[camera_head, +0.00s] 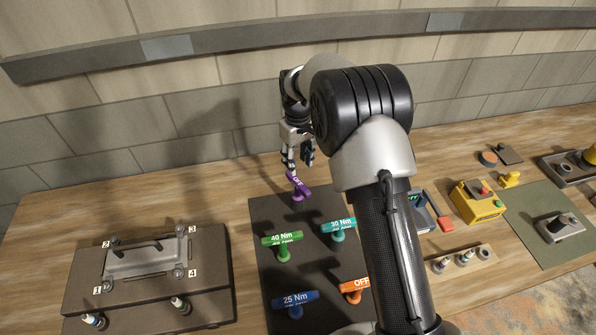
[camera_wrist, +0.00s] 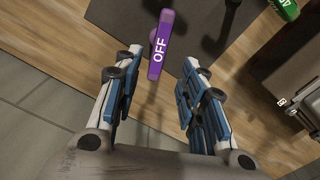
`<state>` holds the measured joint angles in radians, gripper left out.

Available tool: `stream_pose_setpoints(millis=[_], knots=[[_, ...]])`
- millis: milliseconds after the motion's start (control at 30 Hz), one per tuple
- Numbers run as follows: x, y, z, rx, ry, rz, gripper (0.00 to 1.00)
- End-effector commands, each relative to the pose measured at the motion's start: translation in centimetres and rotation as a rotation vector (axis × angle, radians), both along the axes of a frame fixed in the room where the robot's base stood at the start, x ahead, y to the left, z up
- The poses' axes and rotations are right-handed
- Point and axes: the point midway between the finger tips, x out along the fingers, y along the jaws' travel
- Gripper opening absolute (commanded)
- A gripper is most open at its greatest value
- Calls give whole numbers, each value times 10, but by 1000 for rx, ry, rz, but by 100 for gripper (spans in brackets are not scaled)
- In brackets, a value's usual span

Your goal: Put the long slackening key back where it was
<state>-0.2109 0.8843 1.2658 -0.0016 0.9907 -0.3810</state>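A purple T-handled key marked OFF (camera_head: 300,188) stands near the back edge of the dark mat (camera_head: 263,215). An orange key, also marked OFF (camera_head: 354,288), stands nearer the front, partly behind my arm. I cannot tell which is the long one. My gripper (camera_head: 298,162) is open and empty just above the purple key. In the wrist view, the purple handle (camera_wrist: 161,42) shows between and beyond the spread fingers (camera_wrist: 160,66). I cannot tell whether the fingers touch it.
Green 40 Nm (camera_head: 281,240), teal 30 Nm (camera_head: 337,224) and blue 25 Nm (camera_head: 295,300) keys share the mat. A plate with numbered bolts (camera_head: 147,257) is at left. A yellow box (camera_head: 477,203) and small wooden rack (camera_head: 460,259) are at right. The back wall is close behind my gripper.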

Motion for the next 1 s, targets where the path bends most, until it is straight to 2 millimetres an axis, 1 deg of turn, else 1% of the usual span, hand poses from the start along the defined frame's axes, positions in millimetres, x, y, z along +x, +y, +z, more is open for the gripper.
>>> stream_pose_setpoints(millis=[33,100,367,467,567,600,667,700,767,800,867,900,967,1000], knots=[[1,0,6,0,-2,0,38],[0,0,12,1,-1,0,38],[-1,-1,21,1,-3,-4,38],[-7,-7,43,5,-21,-26,38],[-23,-20,86,13,-54,-71,38],[-34,-27,105,16,-70,-93,38],[-53,-38,134,22,-95,-131,38],[-67,-45,151,27,-111,-156,38],[-89,-55,175,33,-136,-194,38],[-105,-62,189,38,-153,-220,38],[-131,-71,208,45,-178,-257,38],[-149,-77,218,50,-194,-283,38],[-176,-86,231,58,-220,-320,38],[-195,-91,237,63,-237,-345,38]])
